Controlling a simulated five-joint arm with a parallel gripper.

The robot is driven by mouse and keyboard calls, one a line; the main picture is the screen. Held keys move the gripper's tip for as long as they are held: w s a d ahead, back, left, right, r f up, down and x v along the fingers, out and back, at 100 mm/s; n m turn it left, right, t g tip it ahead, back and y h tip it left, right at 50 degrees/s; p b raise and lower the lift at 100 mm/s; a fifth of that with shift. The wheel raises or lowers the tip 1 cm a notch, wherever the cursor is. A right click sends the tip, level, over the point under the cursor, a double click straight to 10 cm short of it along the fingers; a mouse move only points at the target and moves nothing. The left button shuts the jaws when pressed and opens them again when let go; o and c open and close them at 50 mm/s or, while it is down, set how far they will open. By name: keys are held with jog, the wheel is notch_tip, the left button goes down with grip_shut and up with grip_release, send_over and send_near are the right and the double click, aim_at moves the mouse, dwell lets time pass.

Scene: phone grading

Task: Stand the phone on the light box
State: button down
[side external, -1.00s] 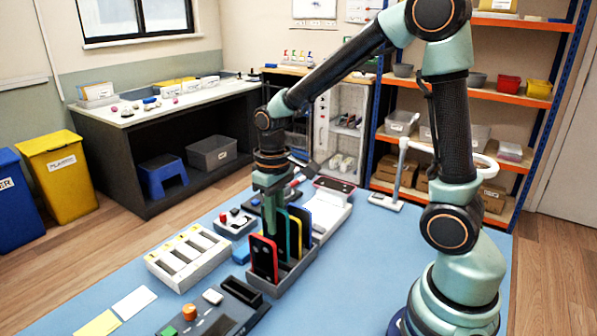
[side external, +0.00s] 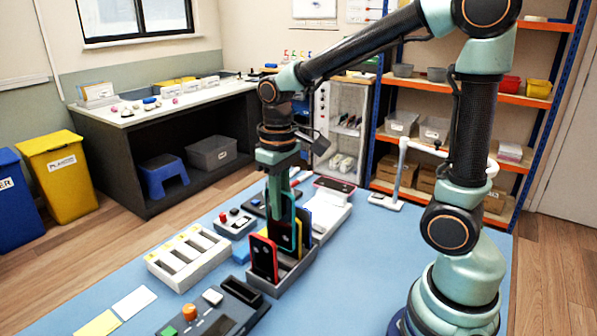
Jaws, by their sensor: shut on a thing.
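My gripper (side external: 280,196) points straight down above the grey rack and is shut on a dark phone with a teal edge (side external: 286,237). The phone is upright, with its lower part at the rack; whether its bottom edge is clear of the slot I cannot tell. A red-edged phone (side external: 263,258) stands in the front of the rack (side external: 292,273). A yellow-edged phone (side external: 299,236) and a blue one (side external: 306,224) stand behind the held phone, partly hidden. A low white box (side external: 333,212), perhaps the light box, lies just behind the rack.
A dark, red-edged flat object (side external: 335,185) lies at the white box's far end. A white slotted tray (side external: 188,258) is left of the rack, and a dark control panel (side external: 225,308) is in front. A white stand (side external: 386,200) is at the back right. The blue mat is clear at right.

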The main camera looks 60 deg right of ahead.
jog(key=shift+r, duration=0.1)
notch_tip(320, 180, up, 5)
jog(key=shift+w+r, duration=0.1)
jog(key=w+d, duration=0.2)
jog(key=d, duration=1.3)
jog(key=w+d, duration=0.3)
jog(key=d, duration=1.3)
notch_tip(320, 180, down, 8)
jog(key=shift+s+f, duration=0.2)
jog(key=shift+f, duration=0.05)
jog(key=shift+a+f, duration=0.1)
jog(key=shift+f, duration=0.25)
jog(key=shift+f, duration=0.6)
jog(key=shift+f, duration=0.15)
